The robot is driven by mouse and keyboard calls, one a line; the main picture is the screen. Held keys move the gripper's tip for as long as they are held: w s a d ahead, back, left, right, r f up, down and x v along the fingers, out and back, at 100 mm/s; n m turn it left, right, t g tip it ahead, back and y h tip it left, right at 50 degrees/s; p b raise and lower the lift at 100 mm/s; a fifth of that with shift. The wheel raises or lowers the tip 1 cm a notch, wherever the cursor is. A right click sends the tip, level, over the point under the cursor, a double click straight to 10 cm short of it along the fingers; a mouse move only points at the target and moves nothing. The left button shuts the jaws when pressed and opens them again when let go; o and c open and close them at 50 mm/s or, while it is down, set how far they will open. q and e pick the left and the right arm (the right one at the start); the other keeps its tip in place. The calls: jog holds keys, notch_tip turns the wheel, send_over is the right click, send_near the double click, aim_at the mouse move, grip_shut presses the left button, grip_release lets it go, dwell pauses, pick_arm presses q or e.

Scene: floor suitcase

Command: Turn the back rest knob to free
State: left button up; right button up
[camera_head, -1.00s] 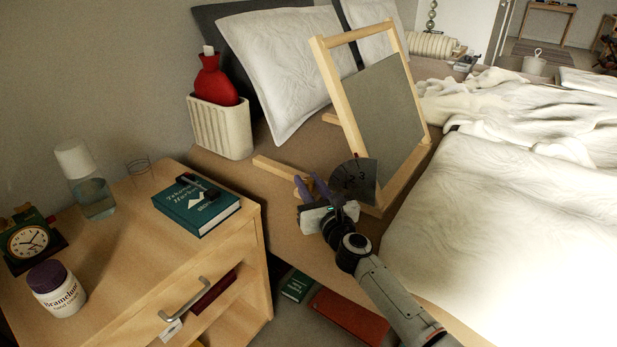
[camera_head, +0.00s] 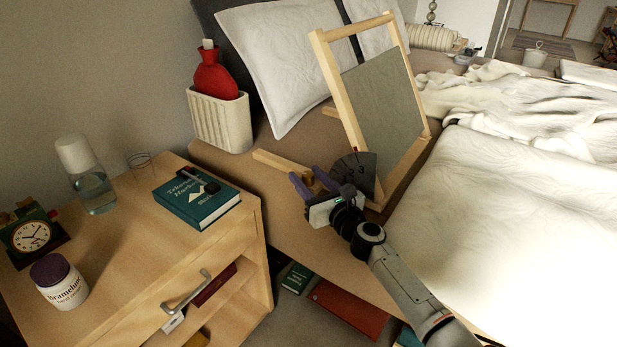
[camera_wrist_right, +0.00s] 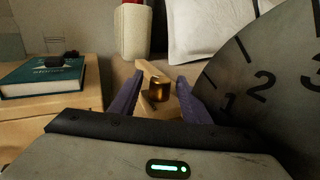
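The back rest (camera_head: 334,85) is a tilted wooden frame with a grey panel, standing on the bed. A dark dial plate (camera_head: 358,172) marked with numbers is at its lower side; 1, 2 and 3 show in the right wrist view (camera_wrist_right: 262,82). A small brass-brown knob (camera_wrist_right: 157,92) shows between the two purple fingers of my right gripper (camera_wrist_right: 160,78). The fingers are apart, with a gap on each side of the knob. In the head view the right gripper (camera_head: 308,180) is beside the dial, and its fingers partly hide the knob. My left gripper is out of view.
A nightstand (camera_head: 130,262) at left holds a teal book (camera_head: 205,208), carafe (camera_head: 95,190), clock (camera_head: 28,237) and jar (camera_head: 60,283). A ribbed white holder (camera_head: 222,122) with a red bottle (camera_head: 214,75) stands behind. White bedding (camera_head: 500,230) lies right.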

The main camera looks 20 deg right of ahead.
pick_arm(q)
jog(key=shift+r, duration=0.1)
pick_arm(e)
jog(key=shift+s, duration=0.1)
jog(key=shift+s+d+r+p, duration=0.1)
jog(key=shift+s+p, duration=0.2)
jog(key=shift+s, duration=0.05)
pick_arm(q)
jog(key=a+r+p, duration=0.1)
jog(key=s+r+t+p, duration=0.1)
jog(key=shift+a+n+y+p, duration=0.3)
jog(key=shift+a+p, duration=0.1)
pick_arm(e)
jog(key=v, duration=0.9)
jog(key=shift+s, duration=0.2)
